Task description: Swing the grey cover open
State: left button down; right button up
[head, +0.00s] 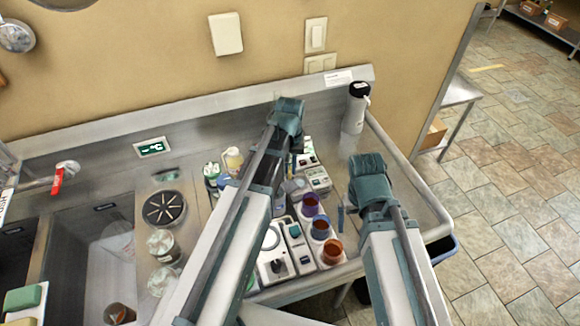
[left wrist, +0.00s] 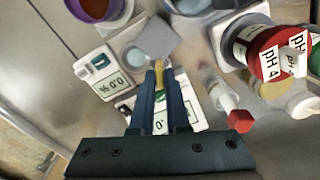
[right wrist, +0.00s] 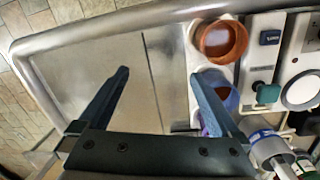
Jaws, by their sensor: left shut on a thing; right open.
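The grey cover (left wrist: 155,38) shows in the left wrist view as a small grey square plate just beyond my left fingertips, beside a pale round well (left wrist: 133,57) on a white meter. My left gripper (left wrist: 159,72) is shut on a small yellowish tab at the near edge of the cover. The plate looks tilted, but I cannot tell how far it is swung. My right gripper (right wrist: 158,76) is open and empty above the bare steel counter, left of the cups in the right wrist view.
White meters with displays (left wrist: 112,85) crowd around the left fingers. A red-capped pH 4 bottle (left wrist: 270,55) and a red-tipped bottle (left wrist: 238,118) stand close by. Purple (head: 310,204), blue (head: 320,228) and orange (head: 332,251) cups stand in a row.

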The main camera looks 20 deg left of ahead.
aim_at(290, 170)
pick_arm(q)
jog(key=shift+m, duration=1.6)
jog(key=c, duration=0.9)
grip_release()
jog(key=shift+r, duration=0.1)
pick_arm(e)
jog(key=shift+r, duration=0.1)
pick_arm(q)
notch_tip(290, 170, up, 14)
jog(key=p, duration=1.3)
jog(key=shift+f+p, duration=0.2)
jog(key=shift+p, duration=0.2)
pick_arm(e)
notch_tip(290, 170, up, 14)
jog(key=shift+f, duration=0.2)
pick_arm(q)
jog(key=shift+s+f, duration=0.1)
pick_arm(e)
jog(key=shift+s, duration=0.1)
